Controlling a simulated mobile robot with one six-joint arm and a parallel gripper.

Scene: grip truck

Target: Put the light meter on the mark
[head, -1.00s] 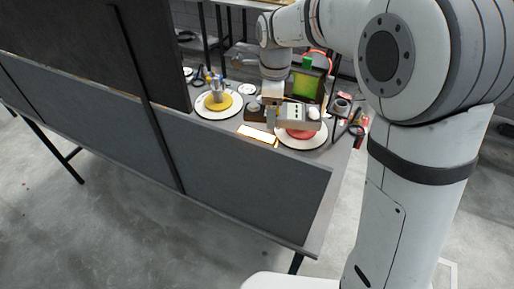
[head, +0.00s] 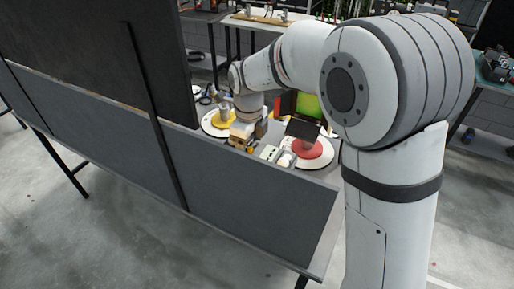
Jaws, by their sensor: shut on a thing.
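My gripper (head: 257,146) is low over the tabletop, between two round white plates. It is shut on the light meter (head: 271,153), a small pale grey box with a white dome at its right end. The meter is low, just left of the plate with a red disc (head: 312,151); I cannot tell whether it touches the table. The other plate, with a yellow disc (head: 222,121), is behind and left of my gripper. I cannot tell which spot is the mark. My gripper's fingers are small and partly hidden.
A dark panel on a stem (head: 302,130) stands at the red disc, with a bright green screen (head: 308,105) behind it. A grey cup (head: 224,108) stands on the yellow disc. A tall dark partition (head: 90,60) borders the table at left.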

